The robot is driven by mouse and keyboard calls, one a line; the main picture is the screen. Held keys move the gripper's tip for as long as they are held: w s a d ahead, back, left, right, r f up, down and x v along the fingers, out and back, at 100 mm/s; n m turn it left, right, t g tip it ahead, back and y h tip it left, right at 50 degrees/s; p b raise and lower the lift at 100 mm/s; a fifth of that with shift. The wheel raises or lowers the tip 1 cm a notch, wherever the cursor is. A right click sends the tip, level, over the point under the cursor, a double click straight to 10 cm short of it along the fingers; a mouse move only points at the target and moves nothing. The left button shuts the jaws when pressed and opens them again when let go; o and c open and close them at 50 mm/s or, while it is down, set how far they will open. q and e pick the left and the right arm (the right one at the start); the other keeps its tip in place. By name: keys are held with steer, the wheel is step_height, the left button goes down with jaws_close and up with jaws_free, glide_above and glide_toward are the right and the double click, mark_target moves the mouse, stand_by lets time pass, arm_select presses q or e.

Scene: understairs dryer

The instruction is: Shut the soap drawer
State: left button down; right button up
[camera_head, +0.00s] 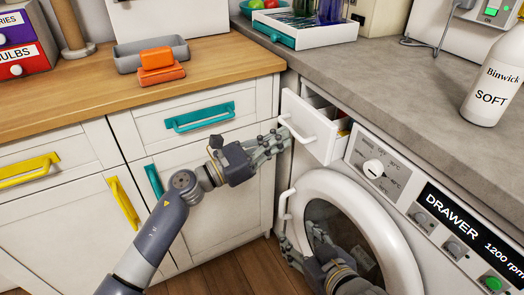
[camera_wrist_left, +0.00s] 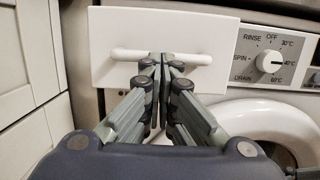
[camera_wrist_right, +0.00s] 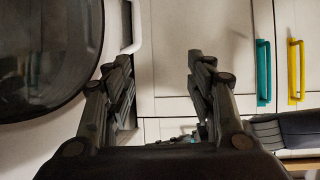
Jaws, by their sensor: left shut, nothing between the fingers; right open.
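The soap drawer (camera_head: 314,129) is a white box with a white bar handle at the top left of the washing machine. It stands pulled out, and its inside shows behind the front. My left gripper (camera_head: 284,138) is shut and empty, with its fingertips at the drawer front by the handle. In the left wrist view the closed fingertips (camera_wrist_left: 152,64) overlap the middle of the drawer handle (camera_wrist_left: 188,58); I cannot tell whether they touch. My right gripper (camera_head: 296,245) is open and low in front of the round door. Its spread fingers (camera_wrist_right: 160,62) show nothing between them in the right wrist view.
The washing machine door (camera_head: 352,215) is white with dark glass and looks closed. A dial (camera_head: 373,167) sits right of the drawer. A white bottle (camera_head: 493,85) stands on the grey counter. White cabinets with a teal handle (camera_head: 200,117) stand left of the machine.

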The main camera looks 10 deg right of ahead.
mark_target(301, 131)
arm_select(q)
steer(key=d, duration=0.1)
steer(key=w+d+b, duration=0.1)
steer(key=d, duration=0.1)
steer(key=shift+d+f, duration=0.1)
steer(key=shift+b+x, duration=0.65)
steer(key=shift+x, duration=0.4)
arm_select(e)
steer(key=w+a+r+t+y, duration=0.1)
steer(key=r+t, duration=0.2)
steer(key=r, duration=0.3)
steer(key=w+a+r+t+y, duration=0.1)
steer(key=w+a+r+t, duration=0.1)
steer(key=r+t, duration=0.2)
steer(key=shift+r+t+y, duration=0.3)
steer(key=shift+r, duration=1.35)
